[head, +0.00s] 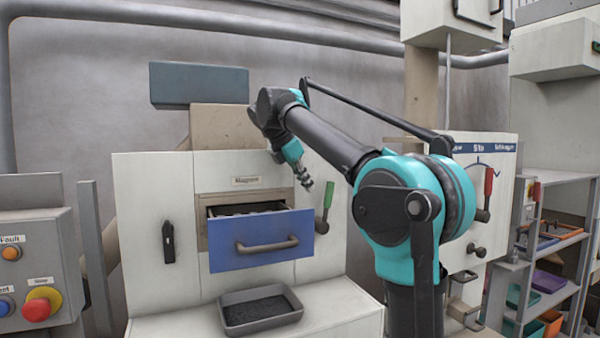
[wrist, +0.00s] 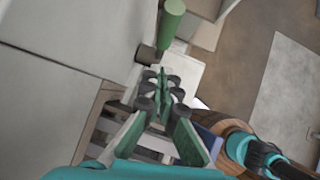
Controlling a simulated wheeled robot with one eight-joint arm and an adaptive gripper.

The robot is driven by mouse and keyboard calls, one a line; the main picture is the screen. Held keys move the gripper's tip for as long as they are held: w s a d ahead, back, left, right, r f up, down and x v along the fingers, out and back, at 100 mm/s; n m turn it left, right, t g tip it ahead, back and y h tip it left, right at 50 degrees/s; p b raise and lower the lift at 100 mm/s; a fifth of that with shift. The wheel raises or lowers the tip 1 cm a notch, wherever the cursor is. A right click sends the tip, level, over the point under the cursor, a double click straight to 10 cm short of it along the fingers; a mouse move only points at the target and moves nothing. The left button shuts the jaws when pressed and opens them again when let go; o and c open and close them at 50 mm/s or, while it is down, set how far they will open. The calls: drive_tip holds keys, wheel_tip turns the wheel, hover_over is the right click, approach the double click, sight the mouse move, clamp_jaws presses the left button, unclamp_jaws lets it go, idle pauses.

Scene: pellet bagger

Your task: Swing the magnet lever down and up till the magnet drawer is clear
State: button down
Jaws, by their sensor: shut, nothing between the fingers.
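The blue magnet drawer (head: 262,240) is pulled out of the white cabinet under the "Magnete" label, with a grey bar handle and dark slots inside. The magnet lever (head: 328,194) has a green grip and stands upright on the cabinet front, right of the drawer. My gripper (head: 306,183) is shut and empty, in front of the cabinet between the drawer and the lever. In the wrist view, the lever's green grip (wrist: 173,20) shows beyond my fingertips (wrist: 166,84), apart from them. The drawer's inside is only partly visible.
A grey tray (head: 232,325) of dark pellets stands on the ledge below the drawer. A black latch handle (head: 168,242) is on the cabinet's left. A control box (head: 40,265) with a red button is at far left, shelves (head: 550,290) with bins at right.

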drive_tip(key=shift+w+d+f, duration=0.3)
drive_tip(key=shift+w+d, duration=0.1)
drive_tip(key=shift+d, duration=0.3)
drive_tip(key=shift+w+d+f, duration=0.35)
drive_tip(key=shift+d, duration=0.3)
drive_tip(key=shift+w+d+f, duration=0.3)
drive_tip(key=shift+w+d, duration=0.1)
drive_tip(key=shift+d, duration=0.3)
drive_tip(key=w+d+f+g+y, duration=0.2)
drive_tip(key=w+d+f+y, duration=0.1)
drive_tip(key=d+y, duration=0.5)
drive_tip(key=shift+w+d+f+m+g, duration=0.2)
drive_tip(key=shift+d+m+g, duration=0.15)
drive_tip(key=shift+d, duration=0.85)
